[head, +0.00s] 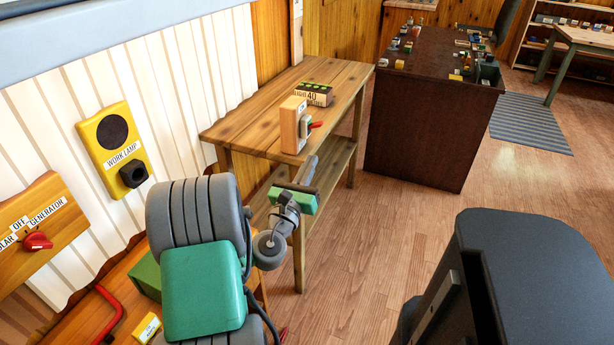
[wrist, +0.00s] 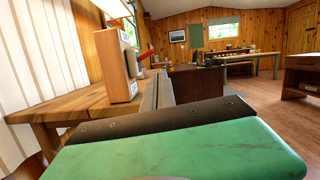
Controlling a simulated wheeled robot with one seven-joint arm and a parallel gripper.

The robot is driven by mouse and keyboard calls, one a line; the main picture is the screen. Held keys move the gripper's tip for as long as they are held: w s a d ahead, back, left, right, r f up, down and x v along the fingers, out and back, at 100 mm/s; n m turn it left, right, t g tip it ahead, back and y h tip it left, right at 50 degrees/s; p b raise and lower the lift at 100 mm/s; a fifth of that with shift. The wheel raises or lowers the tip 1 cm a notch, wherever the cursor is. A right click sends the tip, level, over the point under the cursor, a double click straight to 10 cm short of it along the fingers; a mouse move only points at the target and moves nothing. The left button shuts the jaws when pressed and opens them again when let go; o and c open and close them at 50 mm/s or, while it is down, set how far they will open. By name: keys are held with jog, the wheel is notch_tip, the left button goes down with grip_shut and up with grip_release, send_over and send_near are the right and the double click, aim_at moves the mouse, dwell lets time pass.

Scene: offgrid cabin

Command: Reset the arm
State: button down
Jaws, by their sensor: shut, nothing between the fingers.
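My gripper (head: 308,165) is shut and empty, held out in the air in front of the small wooden table (head: 262,92). Its green and dark body fills the lower part of the wrist view, with the closed fingers (wrist: 157,90) pointing forward. A wooden switch block (head: 289,125) with a red lever stands at the table's near edge, just beyond the fingertips in the head view. In the wrist view this block (wrist: 115,65) is to the left of the fingers, and they look apart from it.
A box labelled "LIGHT 40" (head: 314,93) lies on the table. A yellow work-lamp panel (head: 112,148) and a generator selector board (head: 35,222) are on the left wall. A dark desk (head: 420,120) with small items stands behind. Open wooden floor (head: 370,250) lies to the right.

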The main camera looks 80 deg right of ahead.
jog(key=shift+a, duration=0.2)
dwell(0.3)
jog(key=w+a+r+m+y+p, duration=0.25)
jog(key=w+r+m+p, duration=0.35)
jog(key=w+m, duration=0.4)
jog(key=w+a+m+t+y+p, duration=0.7)
jog(key=w+a+y, duration=0.2)
jog(key=w+a, duration=0.95)
jog(key=w+a+r+t+y+p, duration=0.1)
jog(key=w+a+y+p, duration=0.15)
jog(key=a, duration=0.65)
jog(key=w+a+r+y+p, duration=0.2)
jog(key=a+y, duration=0.1)
jog(key=a, duration=0.7)
jog(key=s+a+r+y+p, duration=0.1)
jog(key=s+a, duration=0.1)
jog(key=a, duration=0.4)
jog(key=s+a+r+g+y+p, duration=0.1)
jog(key=s+a+r+y, duration=0.1)
jog(key=a, duration=0.4)
jog(key=shift+s+a, duration=0.3)
jog(key=shift+s, duration=0.4)
